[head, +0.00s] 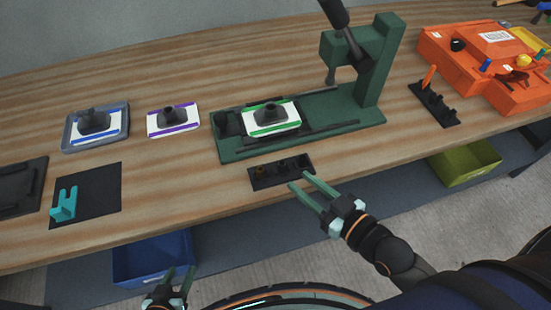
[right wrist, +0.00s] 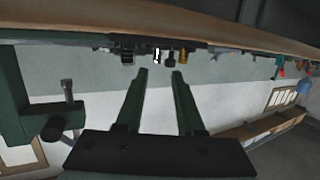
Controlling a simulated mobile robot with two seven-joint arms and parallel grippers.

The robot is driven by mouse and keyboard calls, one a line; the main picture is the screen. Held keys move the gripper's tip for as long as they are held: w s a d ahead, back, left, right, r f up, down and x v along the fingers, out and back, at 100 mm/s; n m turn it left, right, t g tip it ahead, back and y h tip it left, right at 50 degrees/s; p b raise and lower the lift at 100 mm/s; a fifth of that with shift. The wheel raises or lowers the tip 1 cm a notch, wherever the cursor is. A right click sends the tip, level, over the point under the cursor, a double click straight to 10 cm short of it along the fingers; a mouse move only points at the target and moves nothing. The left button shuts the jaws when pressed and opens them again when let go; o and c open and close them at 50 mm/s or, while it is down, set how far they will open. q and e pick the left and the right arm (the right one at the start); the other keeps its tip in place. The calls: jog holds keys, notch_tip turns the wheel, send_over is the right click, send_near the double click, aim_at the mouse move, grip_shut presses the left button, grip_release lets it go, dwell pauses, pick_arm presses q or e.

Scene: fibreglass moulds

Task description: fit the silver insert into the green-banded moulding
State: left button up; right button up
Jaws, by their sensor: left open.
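The green-banded moulding (head: 287,127), a white plate with a dark raised centre, lies on the bed of the green press (head: 232,146). A small black rack (head: 281,181) stands in front of the press and holds several small inserts. The silver insert (right wrist: 157,55) shows as a bright upright piece in the right wrist view, between dark pieces; in the head view I cannot pick it out surely. My right gripper (head: 298,179) is open and empty at the rack's front right; it also shows in the right wrist view (right wrist: 160,72). My left gripper (head: 179,270) is open, low before the bench.
A blue-banded moulding (head: 112,133) on a grey tray and a purple-banded moulding (head: 187,119) lie left of the press. A teal fork-shaped piece (head: 64,205) stands on a black mat (head: 101,190). An orange fixture (head: 462,66) is at the right. Bare wood lies between mat and rack.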

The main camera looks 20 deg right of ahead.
aim_at(279, 162)
jog(key=x, duration=0.6)
jog(key=shift+x, duration=2.55)
jog(key=shift+w+d, duration=0.1)
grip_shut()
jog(key=shift+r, duration=0.1)
